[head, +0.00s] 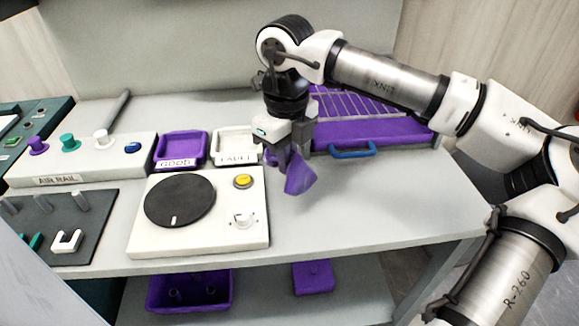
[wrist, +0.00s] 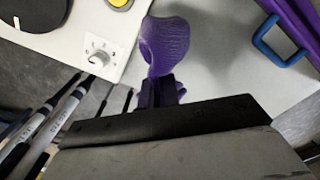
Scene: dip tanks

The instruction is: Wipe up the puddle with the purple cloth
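The purple cloth (head: 300,177) hangs bunched below my gripper (head: 283,158), just right of the white turntable unit in the head view. My gripper is shut on the cloth. In the wrist view the cloth (wrist: 165,43) fans out beyond the fingertips (wrist: 161,80), over the pale worktop. I cannot tell whether its lower edge touches the worktop. I cannot make out a puddle in either view; the cloth and my gripper hide part of the worktop.
The turntable unit (head: 143,237) stands left on the worktop (head: 370,215). Behind it are a purple tray (head: 160,150) and a white tray (head: 217,150). A purple rack with a blue handle (head: 352,152) stands right. The worktop's front right is clear.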

